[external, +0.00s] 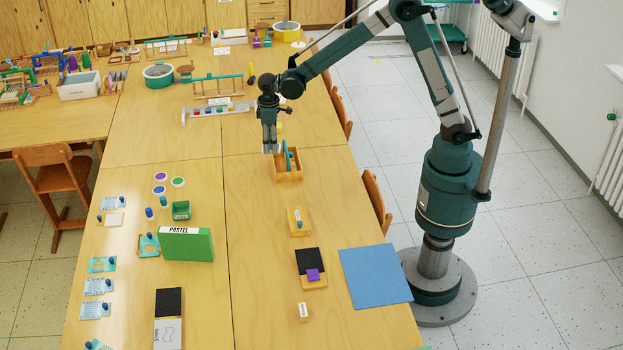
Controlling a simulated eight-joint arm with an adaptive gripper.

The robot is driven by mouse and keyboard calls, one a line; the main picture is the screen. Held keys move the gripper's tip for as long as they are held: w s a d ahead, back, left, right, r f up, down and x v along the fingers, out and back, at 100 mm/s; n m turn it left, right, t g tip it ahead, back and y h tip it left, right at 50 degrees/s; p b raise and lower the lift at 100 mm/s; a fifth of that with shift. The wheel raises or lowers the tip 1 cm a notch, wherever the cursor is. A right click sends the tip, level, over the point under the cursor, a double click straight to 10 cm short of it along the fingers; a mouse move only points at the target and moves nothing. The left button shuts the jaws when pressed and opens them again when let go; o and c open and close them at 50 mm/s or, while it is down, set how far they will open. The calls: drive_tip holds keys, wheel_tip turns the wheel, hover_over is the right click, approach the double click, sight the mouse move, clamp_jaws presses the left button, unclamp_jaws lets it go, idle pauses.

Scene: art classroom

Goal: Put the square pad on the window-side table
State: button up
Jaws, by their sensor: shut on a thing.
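My gripper (270,149) hangs pointing down over the far part of the right-hand table (262,250). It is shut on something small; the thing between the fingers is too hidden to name. Just right of the fingers, a thin upright teal piece (288,158) shows at a shallow wooden box (290,179). I cannot tell whether my fingers touch it. A flat blue square (376,277) lies at the right-hand table's right edge. I cannot tell which of these is the square pad.
A green PASTEL box (187,245), cups and several knobbed cards stand on the left half. A clear rack (219,109) and a teal-framed stand (220,86) are behind my gripper. Chairs (376,203) line the right edge. Bare wood lies left of the wooden box.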

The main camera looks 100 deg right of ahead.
drive_tip(key=s+a+n, duration=0.1)
drive_tip(key=a+n, duration=1.8)
drive_tip(key=a, duration=2.9)
drive_tip(key=s+a+n, duration=0.6)
drive_tip(key=s+a, duration=0.3)
drive_tip(key=a, duration=0.4)
drive_tip(key=s+a+n, duration=0.6)
drive_tip(key=s+a, duration=0.3)
drive_tip(key=a, duration=0.4)
drive_tip(key=s+a+n, duration=0.6)
drive_tip(key=s+a, duration=0.3)
drive_tip(key=a, duration=0.3)
drive_tip(key=shift+n, duration=0.3)
drive_tip(key=shift+a+f, duration=0.15)
drive_tip(key=shift+f, duration=1.1)
drive_tip(key=shift+a+f, duration=0.15)
drive_tip(key=shift+f, duration=1.1)
drive_tip(key=shift+f, duration=0.1)
drive_tip(key=shift+f+b, duration=0.45)
drive_tip(key=shift+f, duration=2.6)
